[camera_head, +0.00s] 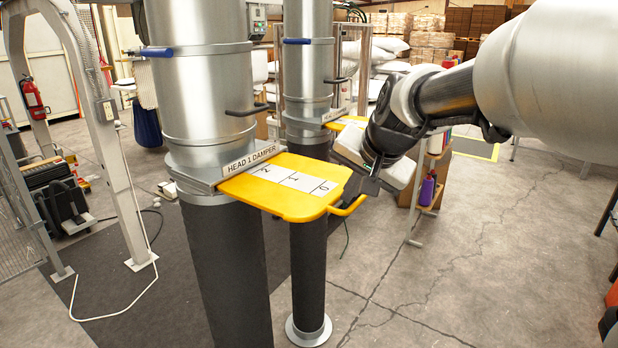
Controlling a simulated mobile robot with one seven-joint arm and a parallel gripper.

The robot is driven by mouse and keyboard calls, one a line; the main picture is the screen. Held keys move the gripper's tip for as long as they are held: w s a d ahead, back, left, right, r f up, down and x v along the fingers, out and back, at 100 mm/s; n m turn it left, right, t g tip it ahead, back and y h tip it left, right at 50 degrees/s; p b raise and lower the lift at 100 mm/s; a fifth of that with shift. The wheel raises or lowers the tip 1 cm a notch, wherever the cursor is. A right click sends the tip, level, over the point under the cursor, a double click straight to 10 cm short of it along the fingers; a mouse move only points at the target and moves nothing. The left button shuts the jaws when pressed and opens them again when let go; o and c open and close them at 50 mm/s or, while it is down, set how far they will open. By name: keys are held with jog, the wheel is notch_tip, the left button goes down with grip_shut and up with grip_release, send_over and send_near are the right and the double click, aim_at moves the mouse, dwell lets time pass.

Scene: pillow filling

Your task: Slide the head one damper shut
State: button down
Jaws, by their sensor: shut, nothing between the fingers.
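The head one damper is a yellow sliding plate (290,208) that sticks out to the right from a slot in the near metal duct (200,90). A label reading "HEAD 1 DAMPER" (250,160) sits above the slot. A white scale (295,178) with the marks 2, 1 and 0 lies on the plate. A yellow handle (350,207) is at its right end. My gripper (361,192) is shut and empty, with its dark fingertips close beside the handle. I cannot tell whether they touch it.
A second duct (307,70) with its own yellow damper plate (345,123) stands behind, partly hidden by my arm. A grey post frame (110,150) stands at left. A shelf stand with a purple bottle (427,190) is at right.

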aim_at(274, 172)
jog(key=w+a+p, duration=0.1)
jog(key=w+a, duration=0.2)
jog(key=a, duration=0.1)
jog(key=w+a+p, duration=0.2)
jog(key=w+a, duration=0.1)
jog(key=a, duration=0.2)
jog(key=w+a+p, duration=0.1)
jog(key=w+a, duration=0.3)
jog(key=a, duration=0.1)
jog(key=shift+w+a+p, duration=0.1)
jog(key=shift+p, duration=0.25)
jog(key=shift+w+a, duration=0.3)
jog(key=shift+a, duration=0.15)
jog(key=shift+r, duration=0.15)
jog(key=shift+a+r, duration=0.1)
